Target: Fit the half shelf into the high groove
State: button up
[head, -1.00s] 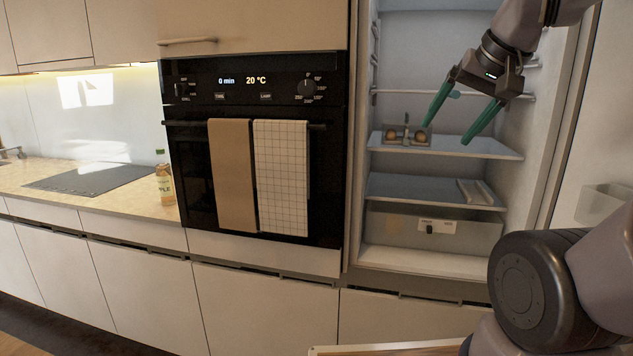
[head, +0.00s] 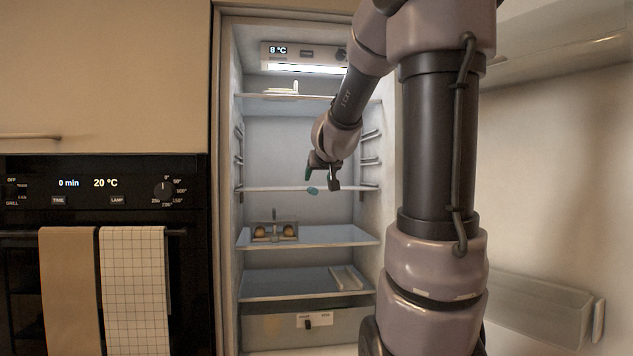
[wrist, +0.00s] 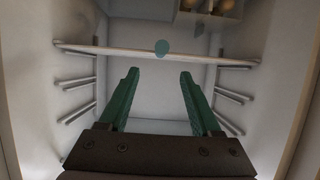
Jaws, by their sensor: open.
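The half shelf (head: 275,189) shows nearly edge-on as a thin pale strip across the fridge, level from wall to wall, with a teal round spot (head: 312,190) on its front edge. In the wrist view, which looks upside down, the half shelf (wrist: 110,49) is a pale bar just beyond my fingertips. My gripper (head: 322,181) is open and empty, just above the shelf edge in the head view. In the wrist view, my gripper (wrist: 160,72) has the spot centred between its fingers, apart from them. Groove rails (head: 370,148) line the side walls above the half shelf.
An egg holder (head: 275,231) stands on the shelf below (head: 330,236). A top shelf (head: 258,97) carries a small pale item. The open door (head: 570,150) is at right, the oven (head: 110,200) at left. My arm hides part of the fridge's right side.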

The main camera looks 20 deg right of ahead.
aim_at(308, 189)
jog(key=x, duration=1)
jog(key=shift+w+f, duration=0.1)
jog(key=shift+w, duration=0.1)
grip_shut()
